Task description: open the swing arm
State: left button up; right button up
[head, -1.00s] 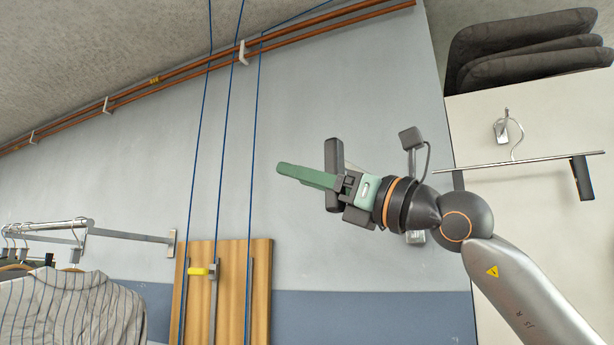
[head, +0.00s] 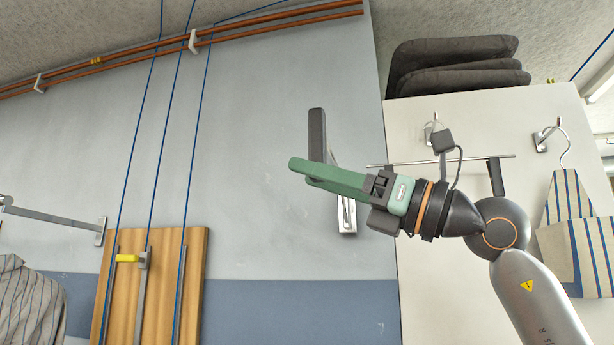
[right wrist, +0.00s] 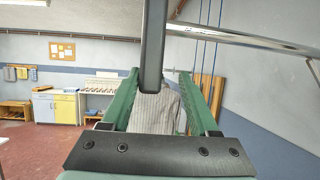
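The swing arm appears to be the bar with a dark upright grip (head: 317,133), reaching out from a metal wall bracket (head: 347,216) in the head view. The grip also shows in the right wrist view (right wrist: 152,45), hanging from the top edge with its lower end between the green fingers. A chrome rod (right wrist: 245,40) runs right from behind it. My right gripper (head: 300,170) is beside the grip, its fingers covering the grip's lower part in the head view. In the wrist view the fingers (right wrist: 158,80) stand apart, with gaps on both sides of the grip. My left gripper is not in view.
A white panel (head: 470,122) with hooks, a thin rail (head: 440,161) and dark cushions (head: 455,65) on top stands to the right. A striped apron (head: 580,240) hangs there. A wooden board (head: 193,270) with blue cords and a striped shirt (head: 30,300) are at left.

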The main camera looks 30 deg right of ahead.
jog(key=w+d+b+v, duration=0.1)
jog(key=b+v, duration=0.4)
jog(key=v, duration=0.9)
jog(key=shift+s+d, duration=0.2)
jog(key=shift+d, duration=0.05)
dwell(0.8)
dwell(0.5)
